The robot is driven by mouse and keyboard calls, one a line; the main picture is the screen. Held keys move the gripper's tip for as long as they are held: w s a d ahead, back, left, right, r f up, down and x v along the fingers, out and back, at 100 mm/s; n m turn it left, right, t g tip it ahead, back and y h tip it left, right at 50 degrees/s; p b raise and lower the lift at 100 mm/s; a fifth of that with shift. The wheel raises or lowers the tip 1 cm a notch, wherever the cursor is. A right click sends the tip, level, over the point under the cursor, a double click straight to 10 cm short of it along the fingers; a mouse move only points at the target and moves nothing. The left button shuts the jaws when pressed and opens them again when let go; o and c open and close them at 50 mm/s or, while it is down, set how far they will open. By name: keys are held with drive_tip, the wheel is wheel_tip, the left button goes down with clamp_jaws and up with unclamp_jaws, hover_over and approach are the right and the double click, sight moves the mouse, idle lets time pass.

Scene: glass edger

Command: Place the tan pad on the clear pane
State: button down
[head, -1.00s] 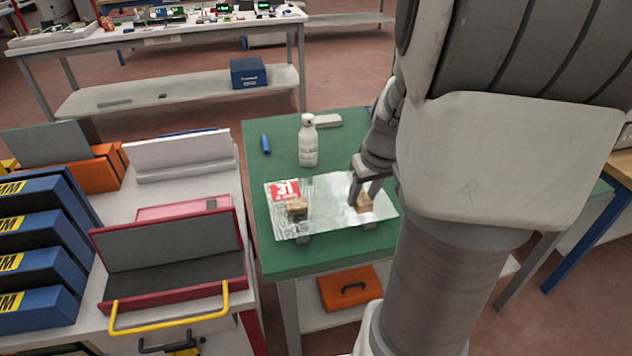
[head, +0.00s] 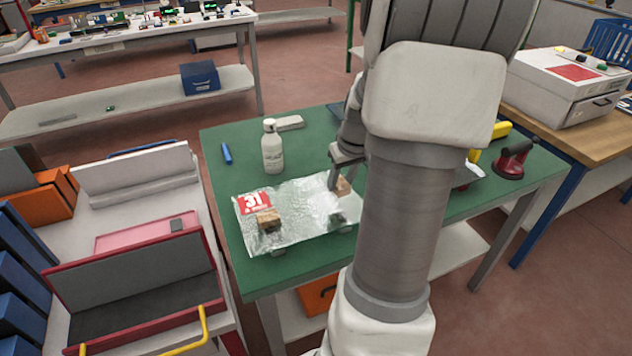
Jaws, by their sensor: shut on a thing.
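The clear pane (head: 305,232) lies on the green table, glossy and partly see-through, with a red "31" label (head: 254,202) at its left. One tan block (head: 267,220) rests on the pane's left part. My gripper (head: 338,182) is over the pane's far right part, pointing down, shut on a second tan block, the tan pad (head: 343,187). My arm partly hides the pad and the pane's right end. I cannot tell whether the pad touches the pane. A dark patch shows on the pane just in front of it.
A white bottle (head: 272,150), a blue marker (head: 226,153) and a pale bar (head: 290,122) stand or lie behind the pane on the green table (head: 222,180). A red-and-black tool (head: 512,160) lies at the right. An open red case (head: 135,285) is at the left.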

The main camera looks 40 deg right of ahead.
sight(336, 203)
drive_tip(key=shift+w+d+f, duration=0.1)
drive_tip(key=shift+w+f, duration=0.35)
drive_tip(key=shift+w, duration=0.25)
drive_tip(key=shift+f+b, duration=0.5)
drive_tip(key=shift+f, duration=1.45)
drive_tip(key=shift+f, duration=0.15)
drive_tip(key=shift+c, duration=2.4)
unclamp_jaws()
drive_tip(key=p+v, duration=0.2)
drive_tip(key=v, duration=1)
drive_tip(key=shift+r, duration=0.2)
